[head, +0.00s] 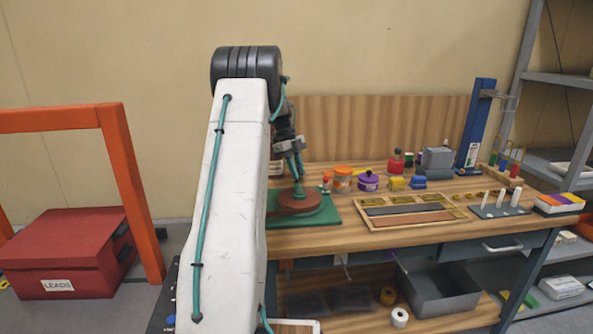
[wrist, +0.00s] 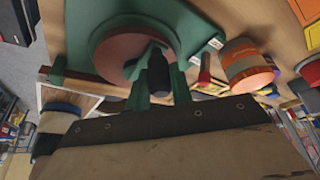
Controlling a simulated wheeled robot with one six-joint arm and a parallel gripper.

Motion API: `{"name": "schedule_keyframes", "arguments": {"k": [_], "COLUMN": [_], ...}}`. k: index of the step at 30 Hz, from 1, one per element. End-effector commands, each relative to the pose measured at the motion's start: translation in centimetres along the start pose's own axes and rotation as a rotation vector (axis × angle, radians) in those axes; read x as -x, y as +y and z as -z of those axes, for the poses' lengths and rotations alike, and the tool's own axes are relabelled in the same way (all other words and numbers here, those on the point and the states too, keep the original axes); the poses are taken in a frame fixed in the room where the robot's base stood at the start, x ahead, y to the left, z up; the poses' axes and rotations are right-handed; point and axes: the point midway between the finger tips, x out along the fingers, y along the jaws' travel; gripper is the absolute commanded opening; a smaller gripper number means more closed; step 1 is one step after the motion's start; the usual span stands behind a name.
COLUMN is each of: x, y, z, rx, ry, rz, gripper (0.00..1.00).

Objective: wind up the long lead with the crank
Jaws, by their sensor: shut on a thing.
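The winder is a reddish-brown round reel (head: 303,206) on a green base (head: 328,216) at the left end of the workbench. In the wrist view the reel (wrist: 107,47) lies beyond the fingers. The crank's dark upright handle (wrist: 158,72) stands over the reel. My gripper (wrist: 159,84) has its green fingers on either side of this handle and is shut on it. In the head view my gripper (head: 297,172) points down over the reel, and the handle is too small to tell. I cannot make out the long lead in either view.
Orange (head: 343,179) and purple (head: 368,181) pots stand right of the winder. A partitioned wooden tray (head: 443,222) lies in front of them. A red box (head: 62,257) labelled LEADS sits on the floor at left, by an orange frame (head: 132,190).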

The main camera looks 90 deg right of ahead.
Motion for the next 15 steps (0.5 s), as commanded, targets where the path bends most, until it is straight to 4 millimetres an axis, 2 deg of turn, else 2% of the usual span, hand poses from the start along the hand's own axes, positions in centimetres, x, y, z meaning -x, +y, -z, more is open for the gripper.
{"name": "schedule_keyframes", "arguments": {"k": [3, 4, 6, 15], "x": [0.04, 0.04, 0.04, 0.16], "y": [-0.09, -0.09, -0.08, -0.05], "z": [0.04, 0.04, 0.05, 0.02], "rx": [-0.001, -0.001, -0.001, 0.0], "ry": [-0.001, -0.001, -0.001, -0.001], "rz": [0.002, 0.002, 0.002, 0.002], "gripper": [0.0, 0.25, 0.44, 0.44]}}
